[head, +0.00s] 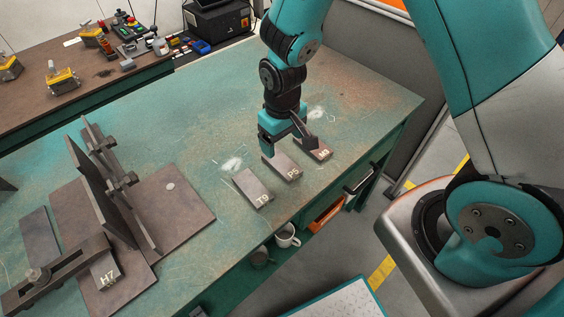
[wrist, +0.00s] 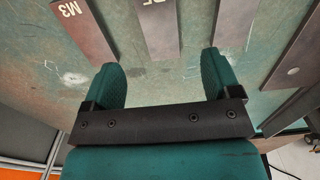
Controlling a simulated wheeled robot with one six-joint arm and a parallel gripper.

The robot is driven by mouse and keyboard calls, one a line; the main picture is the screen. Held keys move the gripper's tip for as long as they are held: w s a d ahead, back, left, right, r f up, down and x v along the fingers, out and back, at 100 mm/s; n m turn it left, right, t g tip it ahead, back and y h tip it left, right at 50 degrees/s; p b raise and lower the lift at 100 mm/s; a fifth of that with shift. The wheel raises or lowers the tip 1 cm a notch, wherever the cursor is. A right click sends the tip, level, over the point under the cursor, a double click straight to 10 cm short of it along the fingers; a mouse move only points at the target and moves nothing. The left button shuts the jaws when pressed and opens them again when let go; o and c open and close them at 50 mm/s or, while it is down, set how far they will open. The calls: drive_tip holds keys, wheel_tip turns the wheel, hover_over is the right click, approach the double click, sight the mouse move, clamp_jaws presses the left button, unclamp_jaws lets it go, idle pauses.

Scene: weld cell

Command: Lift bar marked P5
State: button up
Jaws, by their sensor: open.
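The bar marked P5 (head: 283,169) is a flat grey metal bar lying on the green table, between the bars T9 (head: 252,190) and M3 (head: 318,152). My gripper (head: 284,144) is over the far end of P5, pointing down, and partly hides that end. In the wrist view P5 (wrist: 160,30) comes down from the top edge, its near end lined up between the two spread fingers of my gripper (wrist: 160,70). The fingers are open and empty. Their height above the bar is hard to tell. P5's marking is cut off at the top there.
M3 (wrist: 86,34) and T9 (wrist: 236,24) flank P5 closely, with narrow gaps. A dark fixture plate (head: 190,205) with upright plates and clamps stands left; bar H7 (head: 104,274) lies there. A mug (head: 288,236) is on the shelf below. The table's far right is clear.

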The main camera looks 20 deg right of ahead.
sight(282, 163)
drive_tip(key=f, duration=0.3)
drive_tip(key=f+p, duration=0.1)
drive_tip(key=f, duration=0.4)
drive_tip(key=shift+w+f, duration=0.25)
drive_tip(key=shift+f, duration=0.1)
drive_tip(key=shift+c, duration=0.2)
drive_tip(key=c, duration=1)
